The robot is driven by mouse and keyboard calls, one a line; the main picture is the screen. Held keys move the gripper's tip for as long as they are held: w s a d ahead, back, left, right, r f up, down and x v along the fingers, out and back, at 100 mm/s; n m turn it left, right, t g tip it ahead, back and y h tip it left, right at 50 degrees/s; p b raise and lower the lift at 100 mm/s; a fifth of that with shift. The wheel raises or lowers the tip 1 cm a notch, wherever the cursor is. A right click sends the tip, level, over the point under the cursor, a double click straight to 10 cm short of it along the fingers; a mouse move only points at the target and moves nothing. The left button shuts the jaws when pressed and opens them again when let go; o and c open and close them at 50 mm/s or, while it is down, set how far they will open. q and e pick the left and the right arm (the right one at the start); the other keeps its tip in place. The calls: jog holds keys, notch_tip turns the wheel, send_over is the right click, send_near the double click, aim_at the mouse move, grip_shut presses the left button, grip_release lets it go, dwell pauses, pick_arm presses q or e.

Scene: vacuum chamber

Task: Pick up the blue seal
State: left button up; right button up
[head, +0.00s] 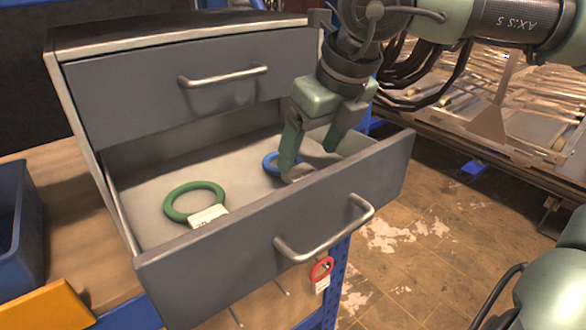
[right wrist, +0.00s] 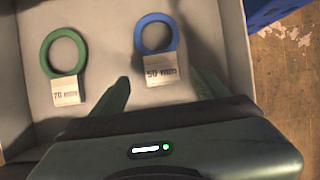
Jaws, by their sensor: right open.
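The blue seal (head: 270,163) is a ring with a white tag, lying in the open lower drawer (head: 290,224). In the head view my right gripper partly hides it. In the right wrist view the whole blue seal (right wrist: 155,33) shows, with its tag reading 50 mm. My right gripper (head: 312,160) is open and points down into the drawer. Its fingers (right wrist: 162,88) sit on either side of the tag's line in the wrist view, with the ring beyond them. I cannot tell whether the fingers touch the tag. My left gripper is not in view.
A green seal (head: 178,188) with a 70 mm tag lies left of the blue one in the drawer. The drawer's front and handle (head: 325,240) stand out. A blue bin (head: 20,225) stands at left.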

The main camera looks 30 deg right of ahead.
aim_at(298, 170)
jog(key=x, duration=0.1)
jog(key=p+x, duration=0.1)
jog(key=shift+w+d+f, duration=0.1)
jog(key=shift+w+f, duration=0.05)
jog(key=shift+w, duration=0.2)
jog(key=x, duration=0.2)
jog(key=shift+w+f+p, duration=0.15)
jog(key=shift+f+p, duration=0.05)
jog(key=shift+p, duration=0.15)
jog(key=c, duration=1.4)
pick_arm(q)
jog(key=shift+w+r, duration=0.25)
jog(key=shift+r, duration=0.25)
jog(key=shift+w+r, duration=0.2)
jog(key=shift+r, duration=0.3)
pick_arm(e)
jog(key=shift+c, duration=0.2)
jog(key=shift+r, duration=0.15)
